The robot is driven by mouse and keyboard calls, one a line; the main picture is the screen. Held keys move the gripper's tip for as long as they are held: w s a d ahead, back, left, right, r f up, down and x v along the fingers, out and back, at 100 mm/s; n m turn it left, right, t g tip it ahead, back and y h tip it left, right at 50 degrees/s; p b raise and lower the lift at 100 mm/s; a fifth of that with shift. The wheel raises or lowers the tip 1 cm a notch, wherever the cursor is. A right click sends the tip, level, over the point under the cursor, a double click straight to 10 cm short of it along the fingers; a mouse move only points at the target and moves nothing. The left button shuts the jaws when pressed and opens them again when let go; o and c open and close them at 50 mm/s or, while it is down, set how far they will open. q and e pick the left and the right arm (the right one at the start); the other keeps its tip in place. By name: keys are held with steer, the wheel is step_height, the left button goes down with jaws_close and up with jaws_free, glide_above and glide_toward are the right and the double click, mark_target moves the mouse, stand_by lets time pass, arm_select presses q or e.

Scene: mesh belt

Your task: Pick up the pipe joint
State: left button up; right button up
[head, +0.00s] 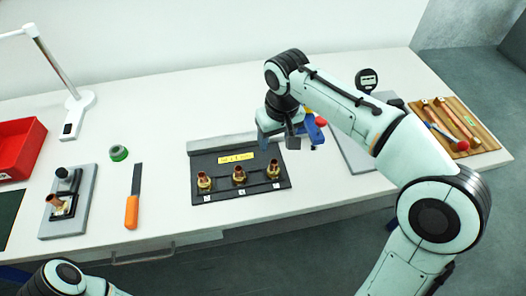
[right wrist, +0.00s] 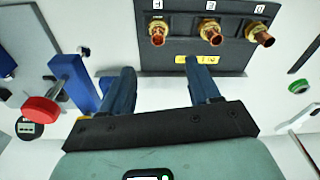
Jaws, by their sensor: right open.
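Three brass and copper pipe joints stand upright in a row on a black holder (head: 225,157) with a yellow label. They are the left joint (head: 204,182), the middle joint (head: 239,176) and the right joint (head: 273,169). They also show at the top of the right wrist view, as joints (right wrist: 157,33), (right wrist: 211,33) and (right wrist: 260,36). My right gripper (head: 278,142) is open and empty, above the holder's back right part. Its two fingers (right wrist: 160,78) show apart in the right wrist view, clear of the joints. My left gripper is out of view.
A blue tool with a red knob (head: 321,121) is close to my right gripper. A grey stand (head: 80,205), an orange-handled tool (head: 132,210) and green tape (head: 118,153) lie left. A red bin (head: 17,150) and a wooden tray (head: 482,139) stand at the ends.

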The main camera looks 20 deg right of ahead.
mark_target(274, 162)
step_height(274, 162, down, 8)
steer(key=shift+r+b, duration=0.2)
steer(key=shift+b, duration=0.4)
steer(key=shift+w+d+f, duration=0.1)
steer(key=shift+w+f, duration=0.15)
steer(key=shift+f, duration=1.15)
steer(key=shift+w+d+f, duration=0.1)
steer(key=shift+w+f, duration=0.1)
steer(key=shift+f, duration=1.15)
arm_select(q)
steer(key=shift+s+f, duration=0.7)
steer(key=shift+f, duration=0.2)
arm_select(e)
jaws_close()
